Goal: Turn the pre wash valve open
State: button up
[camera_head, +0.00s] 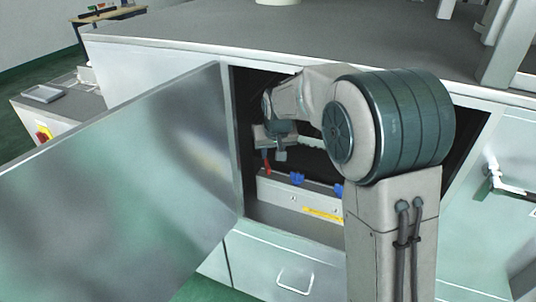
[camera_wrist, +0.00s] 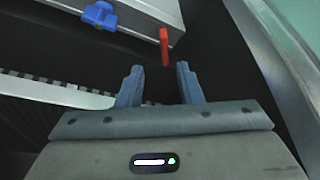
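A red valve handle (camera_wrist: 164,46) shows in the wrist view, just beyond and between the two fingertips of my gripper (camera_wrist: 158,76). The fingers are apart, and nothing is visibly held between them. In the head view the red handle (camera_head: 266,164) is at the left end of a light metal box inside the open cabinet. My gripper (camera_head: 268,150) is just above it there, small and partly hidden. A blue valve handle (camera_wrist: 100,15) is left of the red one in the wrist view. Two blue handles (camera_head: 297,179) show in the head view. No label names the pre wash valve.
The open cabinet door (camera_head: 120,170) fills the left of the head view. The light metal box (camera_head: 280,197) bears a yellow label. The cabinet's frame is close on the right in the wrist view. A drawer with a handle (camera_head: 295,282) is below the opening.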

aim_at(267, 163)
jog(key=shift+w+a+p+x, duration=0.15)
jog(key=shift+p+x, duration=0.15)
jog(key=shift+x, duration=1.05)
jog(key=shift+w+a+p+x, duration=0.15)
jog(key=shift+p+x, duration=0.2)
jog(key=shift+x, duration=1.05)
jog(key=shift+w+a+p+x, duration=0.15)
jog(key=shift+p+x, duration=0.15)
jog(key=shift+x, duration=1.05)
jog(key=shift+s+r, duration=0.1)
jog(key=shift+r, duration=0.05)
jog(key=shift+c, duration=0.3)
grip_shut()
